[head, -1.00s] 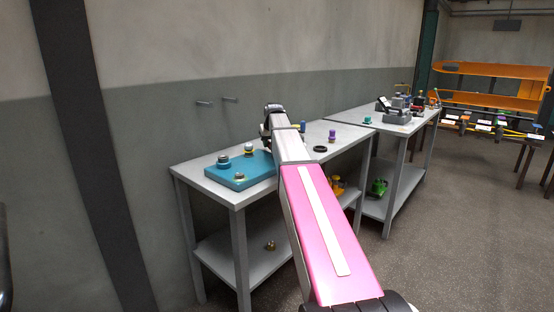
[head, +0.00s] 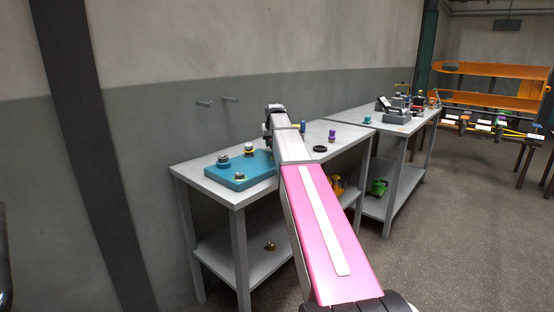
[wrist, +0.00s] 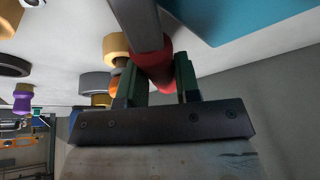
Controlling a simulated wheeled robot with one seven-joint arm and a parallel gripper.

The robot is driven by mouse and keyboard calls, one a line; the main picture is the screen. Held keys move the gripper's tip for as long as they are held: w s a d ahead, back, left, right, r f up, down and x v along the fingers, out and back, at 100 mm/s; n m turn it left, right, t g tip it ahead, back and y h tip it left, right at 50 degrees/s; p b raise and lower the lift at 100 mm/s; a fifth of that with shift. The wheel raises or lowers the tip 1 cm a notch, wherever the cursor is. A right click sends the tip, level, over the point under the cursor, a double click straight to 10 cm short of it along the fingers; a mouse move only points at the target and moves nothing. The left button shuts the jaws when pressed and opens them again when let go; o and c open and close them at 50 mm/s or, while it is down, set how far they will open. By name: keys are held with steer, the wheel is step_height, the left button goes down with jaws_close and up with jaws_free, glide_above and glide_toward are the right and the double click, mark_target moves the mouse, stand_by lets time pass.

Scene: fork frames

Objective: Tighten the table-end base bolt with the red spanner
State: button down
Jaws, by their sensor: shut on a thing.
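My gripper (wrist: 157,80) has green fingers and is shut on the red handle of the red spanner (wrist: 153,62) in the wrist view. The spanner's grey shaft runs up out of the top of that view, so its far end is hidden. One bolt (head: 222,159) is near the table's left end. The base also shows at the upper right of the wrist view (wrist: 235,15). My arm hides the gripper and spanner in the head view.
The grey table (head: 205,190) stands against the wall. A black ring (head: 319,149) and a purple-topped piece (head: 332,136) lie right of my arm. A second table (head: 388,128) stands beyond. Open floor lies to the right.

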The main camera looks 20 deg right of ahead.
steer(key=shift+s+d+m+h, duration=0.1)
steer(key=shift+d+m+h, duration=0.2)
steer(key=shift+d+m, duration=0.4)
steer(key=shift+a+n, duration=0.5)
steer(key=shift+a, duration=0.05)
stand_by(0.6)
steer(key=c, duration=1.4)
jaws_free()
jaws_close()
steer(key=shift+a, duration=0.15)
steer(key=shift+r, duration=2.7)
steer(key=shift+r, duration=1.9)
